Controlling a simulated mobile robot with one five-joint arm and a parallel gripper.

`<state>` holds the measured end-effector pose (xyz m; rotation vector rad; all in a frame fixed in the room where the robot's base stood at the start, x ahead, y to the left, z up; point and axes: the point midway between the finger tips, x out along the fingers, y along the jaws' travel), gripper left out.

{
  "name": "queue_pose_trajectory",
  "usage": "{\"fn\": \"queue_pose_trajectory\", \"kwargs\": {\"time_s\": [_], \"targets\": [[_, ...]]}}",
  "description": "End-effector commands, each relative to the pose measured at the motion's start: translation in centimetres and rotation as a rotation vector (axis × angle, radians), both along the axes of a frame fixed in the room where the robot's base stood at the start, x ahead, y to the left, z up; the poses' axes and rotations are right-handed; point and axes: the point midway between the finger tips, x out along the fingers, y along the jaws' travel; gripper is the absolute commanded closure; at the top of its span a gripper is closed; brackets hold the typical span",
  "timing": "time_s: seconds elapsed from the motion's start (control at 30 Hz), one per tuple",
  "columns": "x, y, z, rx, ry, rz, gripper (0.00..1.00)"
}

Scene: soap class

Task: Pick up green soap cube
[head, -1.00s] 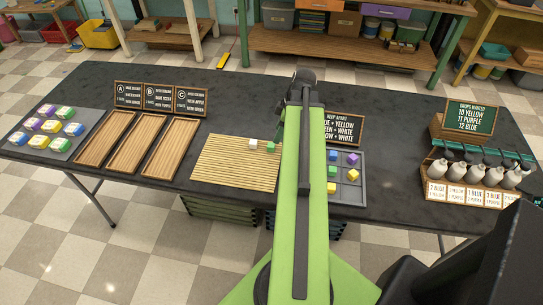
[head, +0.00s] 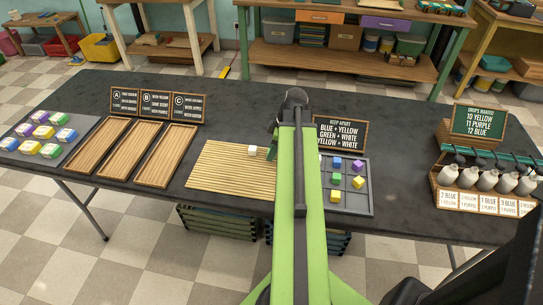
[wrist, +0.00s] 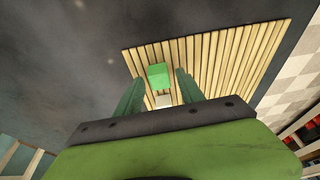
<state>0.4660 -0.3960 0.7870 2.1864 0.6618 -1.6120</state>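The green soap cube (wrist: 158,76) lies on the slatted wooden mat (wrist: 225,60) in the wrist view, in line with the gap between my fingertips. My gripper (wrist: 160,73) is open, one green finger on each side of that gap, with no contact visible. A white soap cube (wrist: 163,100) shows between the fingers, below the green one in the picture. In the head view the white cube sits on the mat (head: 225,172), and my arm and a green finger cover the spot just right of it, so I cannot make out the green cube there.
A grey grid tray (head: 357,203) with blue, purple and yellow cubes stands right of my arm, before the "Keep apart" board (head: 341,134). Three wooden trays (head: 138,152) and a plate of soaps (head: 72,150) are left. A bottle rack (head: 478,202) stands at right.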

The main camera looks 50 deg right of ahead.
Motion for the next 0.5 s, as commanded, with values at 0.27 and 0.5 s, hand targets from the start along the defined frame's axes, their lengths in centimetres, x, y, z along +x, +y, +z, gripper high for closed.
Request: {"fn": "queue_pose_trajectory", "kwargs": {"time_s": [0.27,0.5], "targets": [[-0.03,-0.02,0.01,0.000,0.000,0.000,0.93],[-0.04,-0.04,0.01,0.000,0.000,0.000,1.00]]}}
